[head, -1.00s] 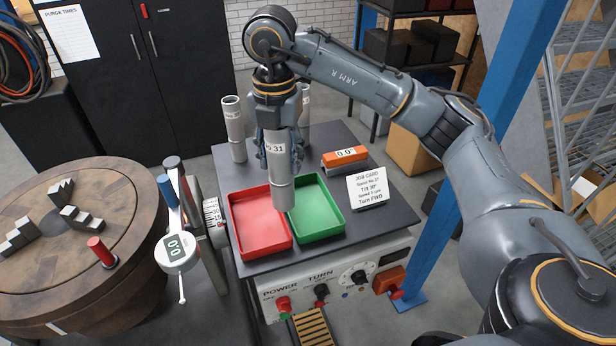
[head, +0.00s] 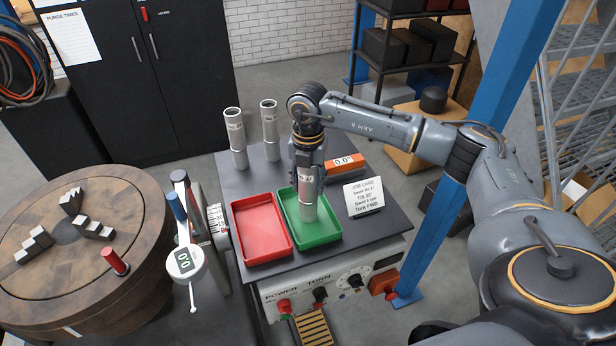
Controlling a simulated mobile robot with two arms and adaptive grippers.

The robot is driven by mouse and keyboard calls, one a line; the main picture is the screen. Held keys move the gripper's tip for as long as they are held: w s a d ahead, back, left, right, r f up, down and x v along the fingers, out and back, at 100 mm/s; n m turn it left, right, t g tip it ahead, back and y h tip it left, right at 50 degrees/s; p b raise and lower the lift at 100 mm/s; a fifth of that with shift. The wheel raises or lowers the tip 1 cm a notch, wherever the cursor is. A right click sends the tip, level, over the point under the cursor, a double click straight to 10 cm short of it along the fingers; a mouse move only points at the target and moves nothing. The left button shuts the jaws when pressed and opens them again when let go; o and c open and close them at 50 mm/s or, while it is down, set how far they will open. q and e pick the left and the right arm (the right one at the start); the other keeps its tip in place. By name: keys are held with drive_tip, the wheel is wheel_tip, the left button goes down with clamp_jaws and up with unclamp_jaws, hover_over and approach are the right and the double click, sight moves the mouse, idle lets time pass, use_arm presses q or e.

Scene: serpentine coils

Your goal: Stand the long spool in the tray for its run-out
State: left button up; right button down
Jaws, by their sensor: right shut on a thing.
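My right gripper (head: 308,168) points straight down at the back of the green tray and is shut on a pale grey spool (head: 308,206). The spool is upright, its lower end inside the green tray (head: 330,233); I cannot tell whether it touches the floor. Its upper part is hidden by the gripper, and its number label is hard to read. The red tray (head: 262,228) beside it on the left is empty. Two more grey spools stand upright at the back: one on the left (head: 236,140) and one right of it (head: 270,130). My left gripper is not in view.
A job card (head: 363,196) and an orange readout box (head: 345,162) showing 0.0° sit right of the green tray. A blue post (head: 470,150) rises at the right.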

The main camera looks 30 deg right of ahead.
drive_tip(key=c, duration=0.7)
unclamp_jaws()
drive_tip(key=shift+a, duration=0.1)
drive_tip(key=shift+r+b, duration=0.35)
drive_tip(key=shift+b, duration=0.05)
wheel_tip(320, 180, up, 10)
drive_tip(key=b, duration=0.3)
drive_tip(key=shift+r+b, duration=0.2)
drive_tip(key=shift+b, duration=0.1)
drive_tip(key=shift+r, duration=0.45)
